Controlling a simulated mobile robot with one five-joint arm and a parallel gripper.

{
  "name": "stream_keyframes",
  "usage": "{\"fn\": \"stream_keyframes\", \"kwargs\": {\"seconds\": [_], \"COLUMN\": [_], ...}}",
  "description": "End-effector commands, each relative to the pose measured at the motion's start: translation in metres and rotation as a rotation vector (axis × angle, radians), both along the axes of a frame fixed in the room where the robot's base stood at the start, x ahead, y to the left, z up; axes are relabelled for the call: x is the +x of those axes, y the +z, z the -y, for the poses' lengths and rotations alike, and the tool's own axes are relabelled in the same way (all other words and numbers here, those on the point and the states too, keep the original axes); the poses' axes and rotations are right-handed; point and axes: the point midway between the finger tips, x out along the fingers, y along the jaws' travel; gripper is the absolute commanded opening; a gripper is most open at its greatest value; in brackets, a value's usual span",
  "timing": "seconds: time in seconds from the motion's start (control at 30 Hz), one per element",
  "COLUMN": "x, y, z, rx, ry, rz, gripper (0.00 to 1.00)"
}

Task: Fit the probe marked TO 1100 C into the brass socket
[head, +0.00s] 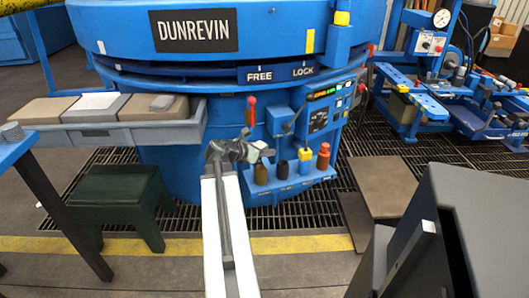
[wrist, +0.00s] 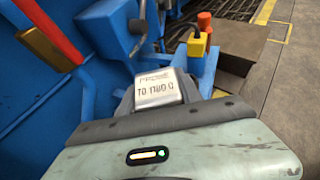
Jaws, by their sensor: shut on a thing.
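My gripper (head: 262,151) is shut on a pale block-shaped probe (head: 253,153), in front of the blue furnace's lower panel. In the wrist view the probe (wrist: 157,88) sits between the jaws, its label facing the camera and reading "PROBE TO 1100 C". The probe's far end is hidden behind its labelled head.
A red lever (head: 250,112) stands above my gripper. A grey tray (head: 130,130) is at left, over a green stool (head: 113,197). Grating and floor lie below.

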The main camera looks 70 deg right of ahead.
Motion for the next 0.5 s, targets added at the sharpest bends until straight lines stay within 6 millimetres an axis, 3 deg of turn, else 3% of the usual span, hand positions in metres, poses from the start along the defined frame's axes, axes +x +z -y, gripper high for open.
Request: {"fn": "stream_keyframes", "kwargs": {"seconds": [0.5], "x": [0.001], "y": [-0.055], "z": [0.000], "rx": [0.000], "ry": [0.001], "rz": [0.000], "gripper": [0.00]}}
